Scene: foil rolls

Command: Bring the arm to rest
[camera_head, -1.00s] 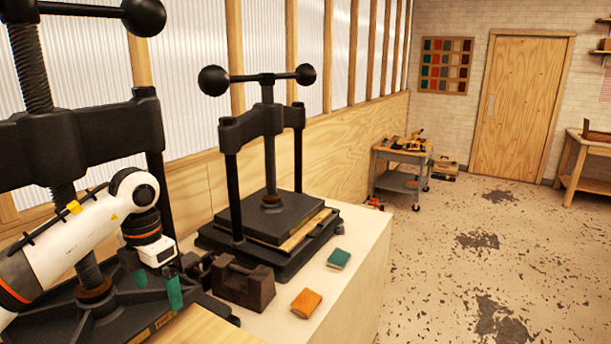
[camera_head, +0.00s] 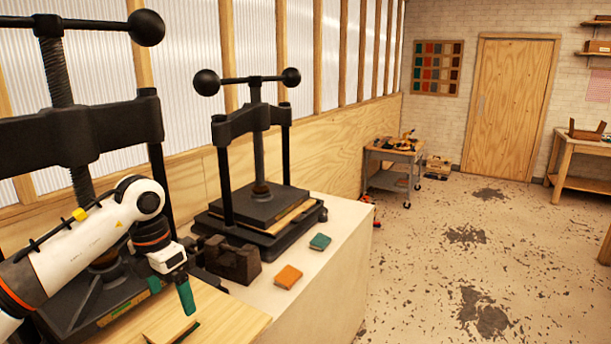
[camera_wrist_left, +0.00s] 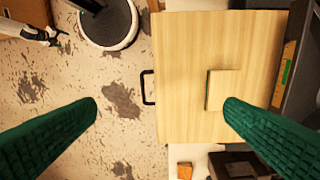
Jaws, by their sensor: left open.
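My left gripper (camera_head: 184,294) is open and empty, with green ribbed fingers, in front of the large press at the left of the head view. In the left wrist view its fingers (camera_wrist_left: 160,115) are wide apart. Below lies a pale wooden board (camera_wrist_left: 185,50) with a black handle on its edge. A small wooden piece with a dark green edge (camera_wrist_left: 222,90) rests on the board, beside the right finger; it also shows in the head view (camera_head: 168,322). What looks like my right arm's end (camera_wrist_left: 42,36) shows small at upper left; its jaws are unclear.
Two black screw presses stand on the bench, the farther one (camera_head: 256,205) behind a dark notched block (camera_head: 232,263). An orange block (camera_head: 288,277) and a green block (camera_head: 320,242) lie near the bench edge. The floor to the right is largely clear.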

